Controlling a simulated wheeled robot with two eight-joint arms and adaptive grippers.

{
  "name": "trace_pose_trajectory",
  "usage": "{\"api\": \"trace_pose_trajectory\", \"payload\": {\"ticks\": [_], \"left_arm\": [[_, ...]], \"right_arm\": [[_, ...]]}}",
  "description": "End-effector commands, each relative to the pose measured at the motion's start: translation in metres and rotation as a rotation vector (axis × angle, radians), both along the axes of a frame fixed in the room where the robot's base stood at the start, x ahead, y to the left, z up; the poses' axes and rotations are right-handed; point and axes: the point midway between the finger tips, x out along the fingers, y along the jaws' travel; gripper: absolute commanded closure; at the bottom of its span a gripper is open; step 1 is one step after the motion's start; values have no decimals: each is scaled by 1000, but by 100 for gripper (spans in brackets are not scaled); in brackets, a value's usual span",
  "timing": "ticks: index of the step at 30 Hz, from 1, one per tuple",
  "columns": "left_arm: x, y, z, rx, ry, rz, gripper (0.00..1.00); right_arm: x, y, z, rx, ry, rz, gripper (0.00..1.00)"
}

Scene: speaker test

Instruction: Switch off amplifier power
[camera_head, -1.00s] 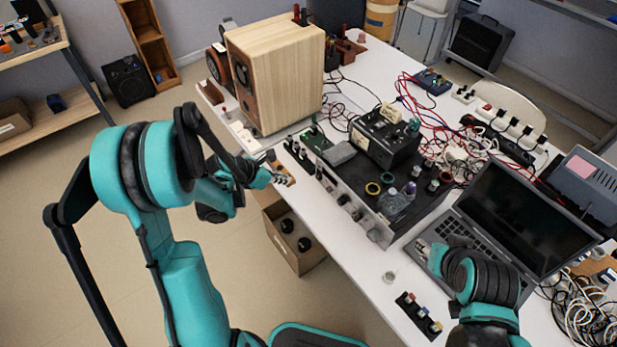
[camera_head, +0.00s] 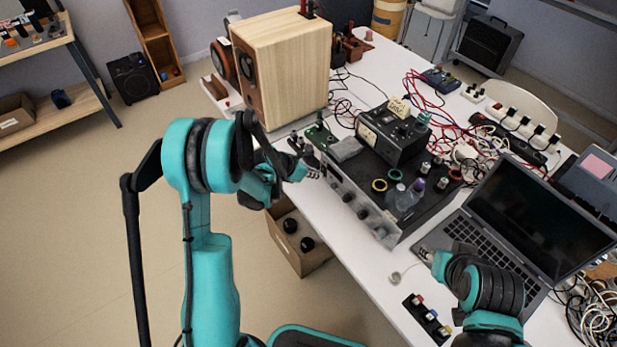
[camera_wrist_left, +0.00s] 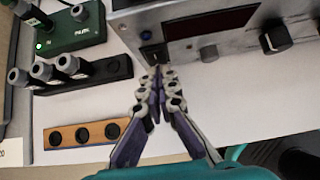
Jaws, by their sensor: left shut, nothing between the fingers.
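The amplifier (camera_head: 436,207) is a wide black-topped box with a silver front panel, on the white table. In the left wrist view, its panel (camera_wrist_left: 183,48) has a dark window (camera_wrist_left: 225,21) and several knobs. A small black power switch (camera_wrist_left: 152,50) sits at the panel's left end. My left gripper (camera_head: 313,171) is shut and empty at the panel's left end. In the left wrist view its fingertips (camera_wrist_left: 160,76) lie just below the switch; I cannot tell whether they touch. My right gripper (camera_head: 430,256) is beside the laptop; its fingers are too small to read.
A wooden speaker (camera_head: 290,65) stands behind the left arm. A green box (camera_wrist_left: 72,28) and a black socket strip (camera_wrist_left: 100,73) lie left of the amplifier. A black meter box (camera_head: 385,135) rests on it. A laptop (camera_head: 540,215) stands at right.

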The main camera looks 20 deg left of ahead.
Motion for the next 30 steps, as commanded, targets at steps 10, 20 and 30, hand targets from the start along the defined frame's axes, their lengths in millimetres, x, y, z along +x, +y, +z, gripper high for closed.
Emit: {"api": "trace_pose_trajectory", "payload": {"ticks": [10, 20, 30], "left_arm": [[1, -1, 0, 0, 0, 0, 100], [5, -3, -2, 0, 0, 0, 100], [5, -4, 11, -1, -2, 0, 100]], "right_arm": [[0, 0, -1, 0, 0, 0, 60], [0, 0, -5, 0, 0, 0, 60], [0, 0, 2, 0, 0, 0, 60]]}}
